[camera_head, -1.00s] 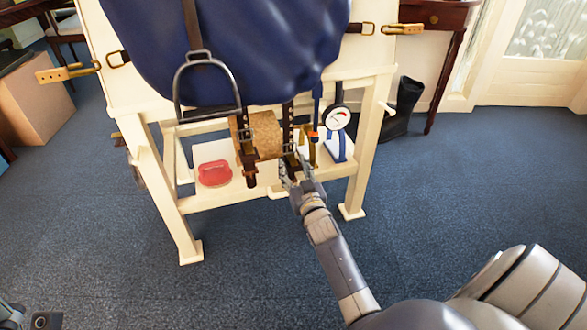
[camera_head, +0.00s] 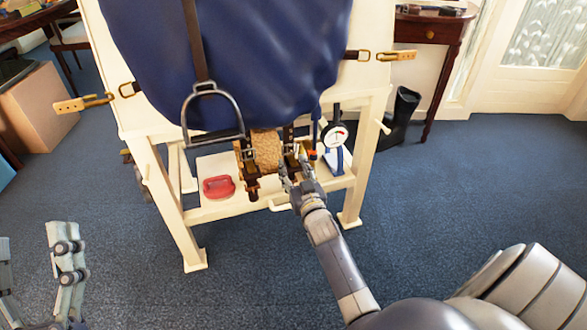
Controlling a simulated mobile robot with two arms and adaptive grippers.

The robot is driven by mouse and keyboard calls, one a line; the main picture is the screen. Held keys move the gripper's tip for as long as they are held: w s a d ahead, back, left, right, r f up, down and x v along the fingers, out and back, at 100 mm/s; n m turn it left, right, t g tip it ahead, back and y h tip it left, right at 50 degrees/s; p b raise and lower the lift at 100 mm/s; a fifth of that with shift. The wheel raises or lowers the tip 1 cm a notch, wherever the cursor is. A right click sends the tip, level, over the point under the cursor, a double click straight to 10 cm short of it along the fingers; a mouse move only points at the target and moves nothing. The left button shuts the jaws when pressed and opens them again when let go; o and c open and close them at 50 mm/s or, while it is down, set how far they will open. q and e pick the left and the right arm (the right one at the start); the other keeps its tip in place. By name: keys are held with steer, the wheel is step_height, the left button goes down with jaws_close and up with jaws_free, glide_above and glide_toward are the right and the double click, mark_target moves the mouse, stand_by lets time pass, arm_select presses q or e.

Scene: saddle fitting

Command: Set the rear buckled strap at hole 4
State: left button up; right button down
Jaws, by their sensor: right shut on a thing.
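Two dark buckled straps hang below the blue saddle cloth, on either side of a woven tan girth (camera_head: 267,150). The left strap (camera_head: 249,171) hangs free. The right strap (camera_head: 288,140) runs down to my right gripper (camera_head: 288,176), which is shut on its lower end by the buckle. The fingers hide much of that buckle, and the holes are too small to count. I cannot tell from this view which strap is the rear one. My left gripper (camera_head: 33,240) is at the lower left, fingers apart and empty, far from the straps.
A cream stand (camera_head: 170,205) carries the saddle cloth (camera_head: 250,60). A metal stirrup (camera_head: 238,112) hangs just above the straps. On the lower shelf are a red object (camera_head: 219,187) and a round dial gauge (camera_head: 334,137) on a blue stand, close right of my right gripper.

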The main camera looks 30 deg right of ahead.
arm_select(q)
steer(key=w+f+g+y+p, duration=0.1)
steer(key=w+f+g, duration=0.2)
steer(key=f, duration=0.4)
steer(key=shift+g+y, duration=0.3)
steer(key=shift+g, duration=0.5)
arm_select(e)
steer(key=shift+r, duration=0.95)
arm_select(q)
steer(key=shift+w+f, duration=0.1)
arm_select(e)
steer(key=c, duration=0.9)
jaws_free()
arm_select(q)
steer(key=shift+a, duration=0.1)
arm_select(e)
steer(key=shift+s+a+f, duration=0.1)
steer(key=shift+s, duration=0.2)
steer(key=v, duration=1.1)
steer(key=shift+s, duration=0.2)
